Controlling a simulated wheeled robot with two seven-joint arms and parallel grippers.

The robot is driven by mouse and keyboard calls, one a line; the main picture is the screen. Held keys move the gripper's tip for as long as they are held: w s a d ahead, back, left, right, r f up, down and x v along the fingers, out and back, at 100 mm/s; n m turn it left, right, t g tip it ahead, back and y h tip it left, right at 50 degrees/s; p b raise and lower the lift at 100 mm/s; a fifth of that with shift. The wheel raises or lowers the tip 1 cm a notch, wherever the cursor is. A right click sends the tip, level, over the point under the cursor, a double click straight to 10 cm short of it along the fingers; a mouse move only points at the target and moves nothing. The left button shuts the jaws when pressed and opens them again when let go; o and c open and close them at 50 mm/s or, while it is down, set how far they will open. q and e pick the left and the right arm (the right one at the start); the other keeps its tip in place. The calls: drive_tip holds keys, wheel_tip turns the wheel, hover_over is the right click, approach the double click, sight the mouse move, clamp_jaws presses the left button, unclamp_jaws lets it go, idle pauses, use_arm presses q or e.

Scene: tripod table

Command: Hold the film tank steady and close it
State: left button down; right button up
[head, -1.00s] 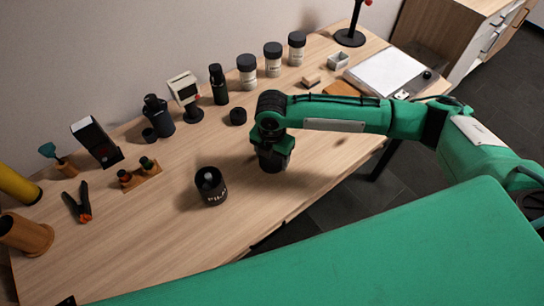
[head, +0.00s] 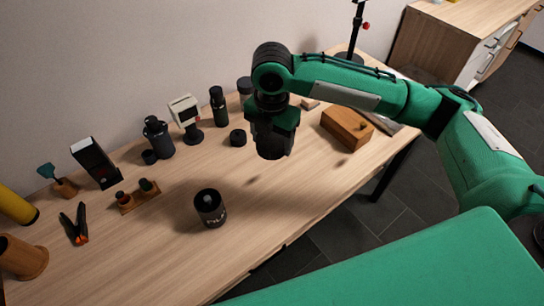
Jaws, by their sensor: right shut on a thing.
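The film tank (head: 210,209) is a black open-topped cylinder with white lettering. It stands upright on the front part of the table (head: 165,255), and a pale core shows inside it. My right gripper (head: 272,150) is in the air to the right of and behind the tank, pointing down. It is shut on a dark round thing that looks like the tank's lid; gripper and lid blend together, so the fingertips are hard to make out. My left gripper is not in view.
Behind the tank stand a small black cap (head: 238,137), a dark bottle (head: 218,106) and a white-headed device (head: 187,115). To the left are a wooden rack (head: 138,197) and pliers (head: 75,225). A wooden box (head: 347,128) is at the right. The table around the tank is clear.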

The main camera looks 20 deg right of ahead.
sight(273, 138)
wheel_tip(273, 138, up, 2)
drive_tip(key=shift+r, duration=0.2)
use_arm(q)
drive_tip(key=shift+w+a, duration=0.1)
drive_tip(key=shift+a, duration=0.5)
use_arm(e)
drive_tip(key=shift+r, duration=0.4)
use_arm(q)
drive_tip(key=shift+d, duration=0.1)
